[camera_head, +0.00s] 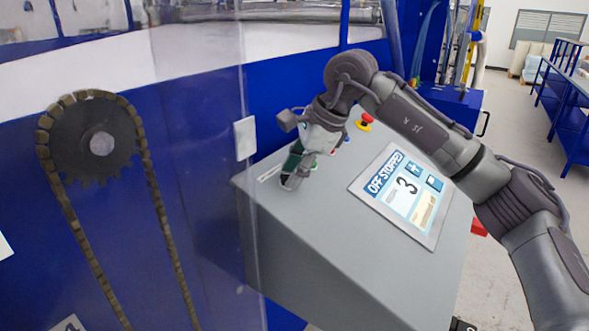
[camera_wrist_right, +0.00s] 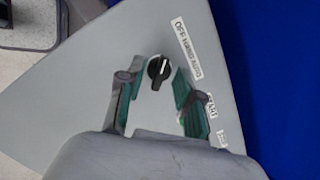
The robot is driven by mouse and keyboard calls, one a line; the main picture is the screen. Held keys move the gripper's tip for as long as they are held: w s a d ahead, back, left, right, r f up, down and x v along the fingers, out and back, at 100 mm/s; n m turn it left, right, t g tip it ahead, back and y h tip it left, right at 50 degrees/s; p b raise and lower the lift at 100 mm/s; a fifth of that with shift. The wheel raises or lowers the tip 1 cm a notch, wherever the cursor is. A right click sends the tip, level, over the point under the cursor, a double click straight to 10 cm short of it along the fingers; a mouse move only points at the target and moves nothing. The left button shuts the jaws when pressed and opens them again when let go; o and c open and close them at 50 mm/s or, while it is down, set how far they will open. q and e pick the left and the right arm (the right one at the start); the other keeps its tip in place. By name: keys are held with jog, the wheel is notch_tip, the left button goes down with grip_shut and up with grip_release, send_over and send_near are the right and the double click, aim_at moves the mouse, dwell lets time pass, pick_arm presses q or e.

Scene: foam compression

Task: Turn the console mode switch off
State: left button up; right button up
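The mode switch (camera_wrist_right: 158,71) is a small black rotary knob with a pale pointer line, on the grey sloped console (camera_head: 330,240). In the right wrist view it sits between the two fingertips, with a gap on each side. Its label strip (camera_wrist_right: 187,48) begins with OFF. The pointer seems to lean towards the strip's OFF end, though it is small. My right gripper (camera_head: 292,178) is open over the console's upper left part and hides the knob in the head view. The console screen (camera_head: 405,195) reads OFF STOPPED and 3. My left gripper is not in view.
A red emergency button (camera_head: 365,122) on a yellow base stands at the console's far edge. A chain on a sprocket (camera_head: 85,140) is on the left behind a clear panel. A blue machine wall (camera_head: 290,110) rises behind the console. Open floor lies on the right.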

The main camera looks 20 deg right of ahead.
jog(key=v, duration=1.2)
dwell(0.3)
